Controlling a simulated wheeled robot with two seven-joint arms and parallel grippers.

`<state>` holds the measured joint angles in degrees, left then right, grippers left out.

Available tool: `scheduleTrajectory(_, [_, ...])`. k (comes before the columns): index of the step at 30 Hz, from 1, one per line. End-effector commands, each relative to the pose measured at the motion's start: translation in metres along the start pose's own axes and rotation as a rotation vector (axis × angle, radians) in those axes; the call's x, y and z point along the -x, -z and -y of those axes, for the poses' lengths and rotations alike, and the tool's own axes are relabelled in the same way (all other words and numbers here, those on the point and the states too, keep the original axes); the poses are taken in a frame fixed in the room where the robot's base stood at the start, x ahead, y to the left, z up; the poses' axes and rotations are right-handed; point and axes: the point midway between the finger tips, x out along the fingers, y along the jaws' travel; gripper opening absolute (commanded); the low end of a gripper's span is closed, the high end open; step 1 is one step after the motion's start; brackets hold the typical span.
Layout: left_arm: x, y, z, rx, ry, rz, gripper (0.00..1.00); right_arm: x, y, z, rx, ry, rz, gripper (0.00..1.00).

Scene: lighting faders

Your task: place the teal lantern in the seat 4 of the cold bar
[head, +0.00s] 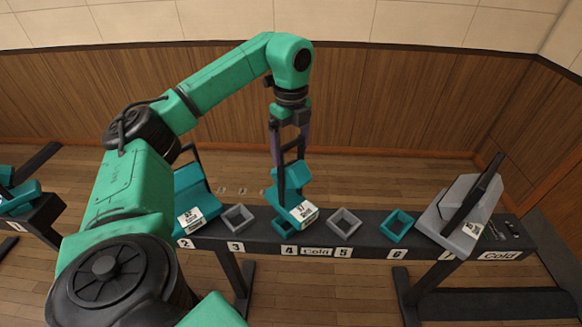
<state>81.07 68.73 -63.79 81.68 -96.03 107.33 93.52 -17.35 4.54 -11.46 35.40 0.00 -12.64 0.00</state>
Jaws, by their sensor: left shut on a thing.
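My left gripper (288,155) points down over the cold bar (372,248), a dark rail with numbered seats. It is shut on the teal lantern (288,175), which carries a white label and sits tilted over seat 4. The teal frame of seat 4 (284,228) shows just under the lantern. I cannot tell whether the lantern touches the frame. My right gripper is not in view.
Another teal lantern (192,190) stands at seat 2. Grey frames stand at seat 3 (238,217) and seat 5 (344,221), and a teal frame at seat 6 (398,226); all look empty. A grey lantern (455,215) stands at the right. Another stand (40,215) is at far left.

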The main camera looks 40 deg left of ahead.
Motion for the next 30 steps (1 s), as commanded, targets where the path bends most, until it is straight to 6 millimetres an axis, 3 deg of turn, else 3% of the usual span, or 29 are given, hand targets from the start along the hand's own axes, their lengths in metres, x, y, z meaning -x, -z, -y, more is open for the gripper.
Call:
scheduleTrajectory(12, [-0.054, 0.000, 0.000, 0.000, 0.004, -0.001, 0.00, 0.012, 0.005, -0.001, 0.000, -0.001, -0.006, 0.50])
scheduleTrajectory(22, [-0.059, 0.000, 0.001, 0.000, 0.006, -0.001, 0.00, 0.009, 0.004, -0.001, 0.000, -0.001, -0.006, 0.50])
scheduleTrajectory(23, [-0.060, 0.000, 0.000, 0.000, 0.002, 0.000, 1.00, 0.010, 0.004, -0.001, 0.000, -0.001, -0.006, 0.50])
scheduleTrajectory(30, [-0.059, 0.000, 0.000, 0.000, 0.002, 0.000, 1.00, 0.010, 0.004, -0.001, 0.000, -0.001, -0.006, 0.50])
